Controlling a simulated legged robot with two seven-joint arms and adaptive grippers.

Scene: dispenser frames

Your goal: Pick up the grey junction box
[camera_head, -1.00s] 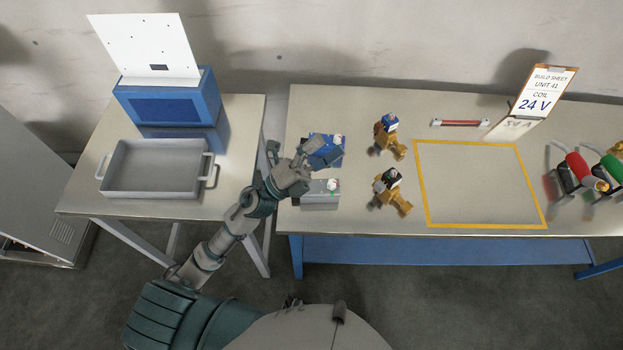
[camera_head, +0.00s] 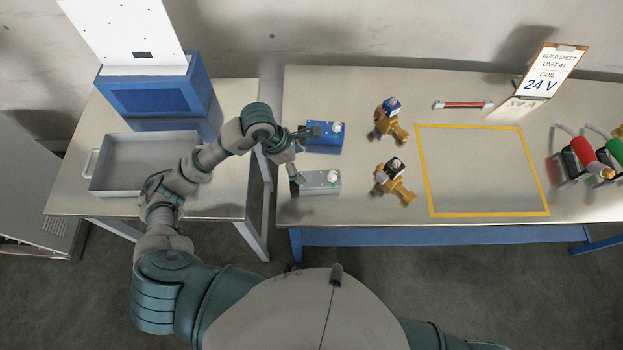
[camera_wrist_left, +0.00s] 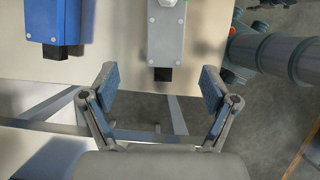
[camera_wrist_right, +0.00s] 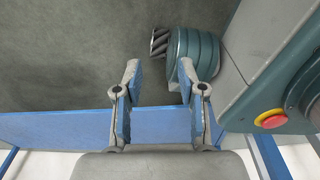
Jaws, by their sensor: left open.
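The grey junction box (camera_head: 320,183) lies near the front left corner of the right-hand table, with a small white and green part on top. In the left wrist view the grey box (camera_wrist_left: 165,35) is ahead of the jaws, with a black stub on its near end. My left gripper (camera_head: 304,155) is open and empty at the left ends of the grey box and a blue box (camera_head: 325,135). In its wrist view, the jaws (camera_wrist_left: 157,85) stand apart from the grey box. My right gripper (camera_wrist_right: 158,80) is open and empty, seen only in its own wrist view.
Two brass valves (camera_head: 391,123) (camera_head: 394,182) stand right of the boxes. A yellow-outlined area (camera_head: 482,170) is empty. A grey tray (camera_head: 140,192) and a blue dispenser (camera_head: 155,92) stand on the left table; a gap separates the tables. Red and green coils stand far right.

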